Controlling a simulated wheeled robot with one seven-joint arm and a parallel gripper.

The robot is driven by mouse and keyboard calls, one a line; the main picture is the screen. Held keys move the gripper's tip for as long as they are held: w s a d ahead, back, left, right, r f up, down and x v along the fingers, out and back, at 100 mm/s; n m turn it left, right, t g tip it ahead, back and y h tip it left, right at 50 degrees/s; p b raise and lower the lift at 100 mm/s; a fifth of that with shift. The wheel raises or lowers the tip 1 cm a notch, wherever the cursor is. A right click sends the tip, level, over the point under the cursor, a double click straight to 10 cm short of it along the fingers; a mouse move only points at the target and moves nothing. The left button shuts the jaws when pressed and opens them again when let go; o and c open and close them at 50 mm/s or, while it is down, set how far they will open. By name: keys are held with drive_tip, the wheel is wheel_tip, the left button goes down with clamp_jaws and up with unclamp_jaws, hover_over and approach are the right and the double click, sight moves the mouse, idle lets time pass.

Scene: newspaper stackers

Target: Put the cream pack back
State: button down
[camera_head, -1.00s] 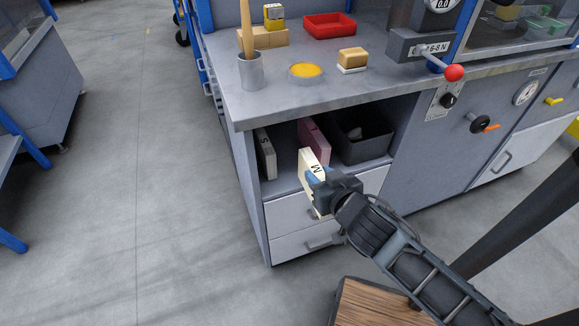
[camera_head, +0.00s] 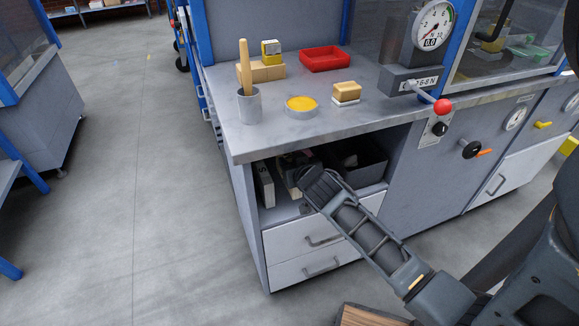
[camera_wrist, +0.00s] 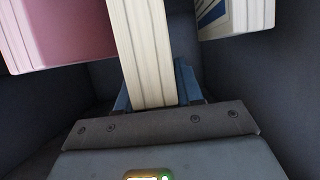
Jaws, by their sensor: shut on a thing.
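The cream pack (camera_wrist: 145,50) fills the middle of the wrist view, with its ridged edge towards the camera. My gripper (camera_wrist: 156,88) is shut on it, with a blue finger on each side. The pack is inside the open shelf space under the counter, between a pink pack (camera_wrist: 62,35) and a white pack (camera_wrist: 240,20) with blue marking.
The white pack (camera_head: 265,184) stands at the left of the shelf space in the head view. A dark bin (camera_head: 372,172) stands at the right. The counter (camera_head: 300,128) edge lies above my arm, and drawers (camera_head: 310,236) are below.

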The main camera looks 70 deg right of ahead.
drive_tip(key=shift+w+d+r, duration=0.1)
drive_tip(key=shift+w+d, duration=0.15)
drive_tip(key=shift+w+d+f, duration=0.1)
drive_tip(key=shift+f, duration=0.8)
drive_tip(key=shift+w+d+f, duration=0.1)
drive_tip(key=shift+f, duration=0.8)
drive_tip(key=shift+f, duration=0.15)
drive_tip(key=c, duration=0.7)
unclamp_jaws()
